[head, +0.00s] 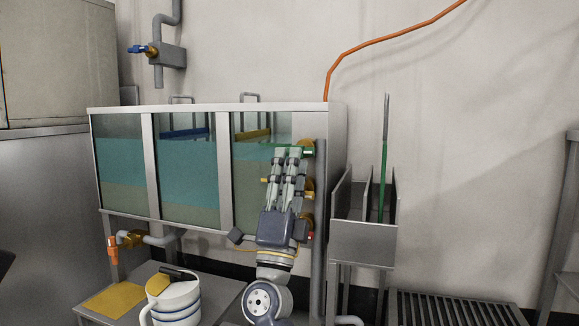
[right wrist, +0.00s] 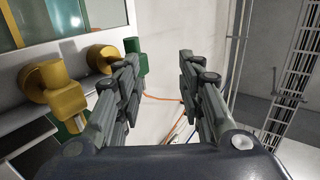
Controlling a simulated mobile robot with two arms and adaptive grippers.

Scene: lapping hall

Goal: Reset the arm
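My right arm (head: 266,300) comes up from the bottom of the head view. My right gripper (head: 287,150) points upward in front of the right end of a glass-fronted tank. In the right wrist view its two fingers (right wrist: 160,60) stand apart with nothing between them, so it is open and empty. Brass valves with green and grey parts (right wrist: 100,60) are close beside the left finger in that view; I cannot tell whether they touch. My left gripper does not show.
The tank (head: 155,165) holds blue-green liquid. A steel rack (head: 362,240) with an upright green-handled tool (head: 384,165) stands to its right. A white jug (head: 175,300) and a yellow cloth (head: 115,299) are on the low bench. A slatted grate (head: 455,308) lies lower right.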

